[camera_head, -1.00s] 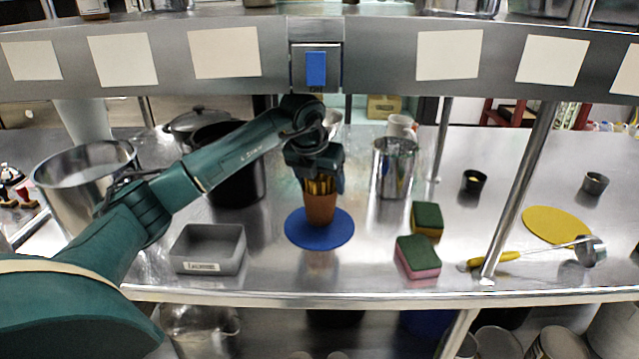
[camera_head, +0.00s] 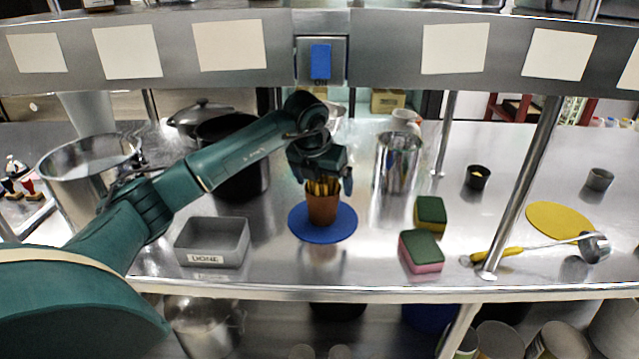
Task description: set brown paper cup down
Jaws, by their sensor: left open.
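The brown paper cup (camera_head: 322,209) stands upright on the round blue mat (camera_head: 342,232) in the head view. Several thin yellow-brown sticks (camera_head: 321,187) stand up out of it. My left gripper (camera_head: 322,184) is directly above the cup, pointing down, with its fingers spread on either side of the sticks near the rim. It is open, and the far side of the cup is hidden behind it. My right gripper is not in view.
A grey tray (camera_head: 243,248) sits left of the mat. Two sponges (camera_head: 421,251) and a steel canister (camera_head: 397,163) are to the right. A ladle (camera_head: 520,250), a yellow mat (camera_head: 556,220) and a slanted post (camera_head: 522,190) are farther right. Pots (camera_head: 90,160) stand at left.

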